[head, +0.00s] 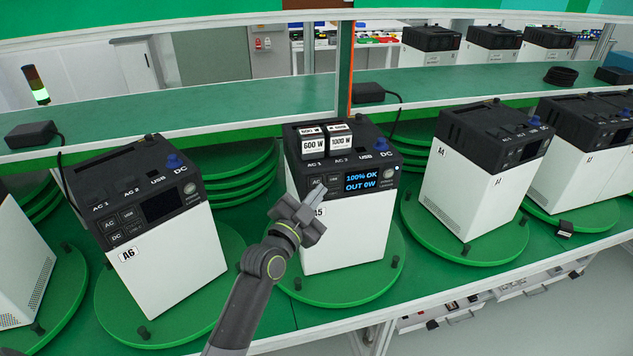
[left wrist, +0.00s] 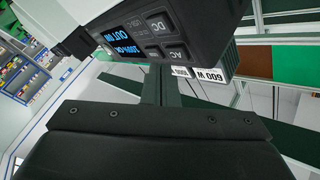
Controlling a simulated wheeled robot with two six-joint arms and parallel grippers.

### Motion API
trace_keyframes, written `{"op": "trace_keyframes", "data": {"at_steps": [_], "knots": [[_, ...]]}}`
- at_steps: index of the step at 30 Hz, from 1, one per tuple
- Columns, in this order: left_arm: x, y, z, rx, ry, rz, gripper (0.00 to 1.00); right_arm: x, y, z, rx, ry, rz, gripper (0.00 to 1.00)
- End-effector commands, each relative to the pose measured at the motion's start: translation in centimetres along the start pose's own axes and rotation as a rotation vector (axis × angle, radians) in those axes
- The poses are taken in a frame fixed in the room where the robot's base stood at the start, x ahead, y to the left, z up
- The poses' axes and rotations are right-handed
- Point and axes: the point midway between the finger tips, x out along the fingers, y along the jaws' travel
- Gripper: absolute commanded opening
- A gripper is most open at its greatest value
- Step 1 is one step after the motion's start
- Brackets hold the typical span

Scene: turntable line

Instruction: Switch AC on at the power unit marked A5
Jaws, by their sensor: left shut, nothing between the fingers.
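The power unit marked A5 (head: 345,240) stands in the middle of the head view, white with a dark top, on a green turntable disc (head: 372,283). Its lit screen (head: 361,181) reads 100% OK, OUT 0W. My left gripper (head: 318,192) is shut and empty, just in front of the panel below the AC button, partly covering the A5 label. In the left wrist view the closed fingers (left wrist: 161,80) point towards the AC button (left wrist: 176,52); whether they touch is unclear. My right gripper is not in view.
Two plugs marked 600 W (head: 313,143) and 1000 W (head: 341,142) sit on top of A5. Unit A6 (head: 165,265) stands left with a dark screen. Unit A4 (head: 470,190) stands right. A green shelf (head: 230,97) runs behind.

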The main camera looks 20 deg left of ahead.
Motion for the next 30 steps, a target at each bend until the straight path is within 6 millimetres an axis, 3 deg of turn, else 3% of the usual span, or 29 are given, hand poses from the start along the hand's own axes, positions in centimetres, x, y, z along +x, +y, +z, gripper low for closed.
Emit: {"op": "trace_keyframes", "data": {"at_steps": [30], "knots": [[0.68, -0.50, 0.50, 0.001, 0.000, 0.000, 0.00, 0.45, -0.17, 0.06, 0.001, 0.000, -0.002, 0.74]]}}
